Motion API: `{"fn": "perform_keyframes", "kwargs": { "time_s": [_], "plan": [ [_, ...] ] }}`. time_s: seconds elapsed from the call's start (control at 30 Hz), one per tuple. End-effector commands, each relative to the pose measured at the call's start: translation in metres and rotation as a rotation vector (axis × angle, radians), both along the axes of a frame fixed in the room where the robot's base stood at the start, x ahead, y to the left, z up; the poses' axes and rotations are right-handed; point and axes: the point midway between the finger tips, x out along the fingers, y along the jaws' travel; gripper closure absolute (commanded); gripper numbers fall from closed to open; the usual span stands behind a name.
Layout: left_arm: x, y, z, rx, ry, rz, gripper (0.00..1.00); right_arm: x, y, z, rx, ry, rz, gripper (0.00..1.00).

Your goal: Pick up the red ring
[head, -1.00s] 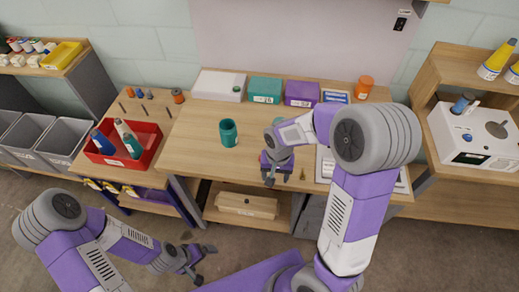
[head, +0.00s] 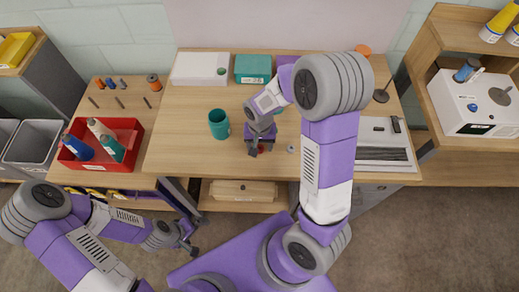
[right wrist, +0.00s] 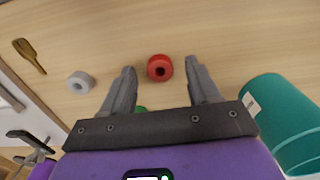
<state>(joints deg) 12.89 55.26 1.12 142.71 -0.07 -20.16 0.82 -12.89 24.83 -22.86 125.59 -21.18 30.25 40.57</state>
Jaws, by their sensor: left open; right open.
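The red ring (right wrist: 160,67) lies flat on the wooden table in the right wrist view, between and just beyond my right fingertips. In the head view a small bit of the red ring (head: 261,149) shows beside the right gripper. My right gripper (head: 259,150) is open and points down at the table; it also shows in the right wrist view (right wrist: 160,75), its two fingers apart with nothing held. My left gripper (head: 190,247) is open and empty, low in front of the table at the left.
A teal cup (head: 219,124) stands left of the right gripper and close to it in the wrist view (right wrist: 285,120). A grey ring (right wrist: 79,83) and a brass-coloured piece (right wrist: 30,55) lie nearby. A red bin (head: 100,145) with bottles stands at the left.

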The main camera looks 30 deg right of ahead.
Motion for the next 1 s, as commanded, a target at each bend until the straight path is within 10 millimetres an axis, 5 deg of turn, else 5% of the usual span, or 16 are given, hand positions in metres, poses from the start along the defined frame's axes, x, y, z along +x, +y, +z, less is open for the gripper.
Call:
{"fn": "perform_keyframes", "kwargs": {
  "time_s": [0.27, 0.67, 1.0],
  "plan": [
    [0.0001, -0.0001, -0.0009, 0.0, 0.0, 0.0, 0.0, -0.0001, 0.0, -0.0043, 0.0, 0.0, 0.0, 0.4],
    [0.0001, -0.0001, -0.0009, 0.0, 0.0, 0.0, 0.0, -0.0001, 0.0, -0.0041, 0.0, 0.0, 0.0, 0.98],
    [0.0001, 0.0, 0.0018, 0.0, 0.0, 0.0, 0.0, 0.0006, 0.0002, 0.0031, 0.001, -0.003, 0.0, 0.99]
  ]
}}
